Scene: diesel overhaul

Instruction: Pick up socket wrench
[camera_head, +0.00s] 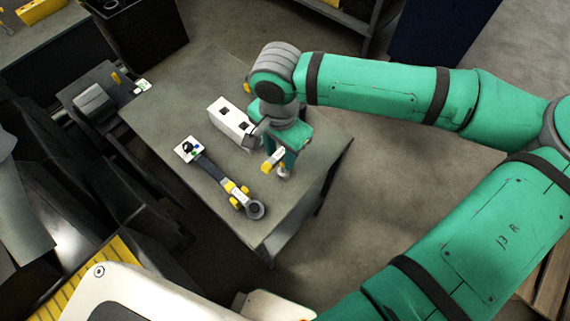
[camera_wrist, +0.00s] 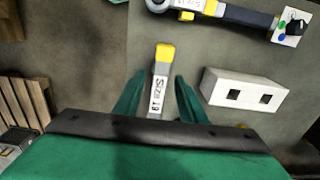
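A long wrench with a dark handle (camera_head: 213,170), yellow clips and a round ring end lies on the grey table. A white card is at its other end. It also shows at the top of the wrist view (camera_wrist: 245,15). My gripper (camera_wrist: 160,78) is open over the table, with gaps beside the piece. I cannot tell which piece is the socket wrench.
A white block with two square holes (camera_wrist: 245,90) stands on the table (camera_head: 165,113) close beside my gripper. A dark stand with a grey device (camera_head: 94,103) is left of the table. Wooden slats (camera_wrist: 24,103) show at the left of the wrist view.

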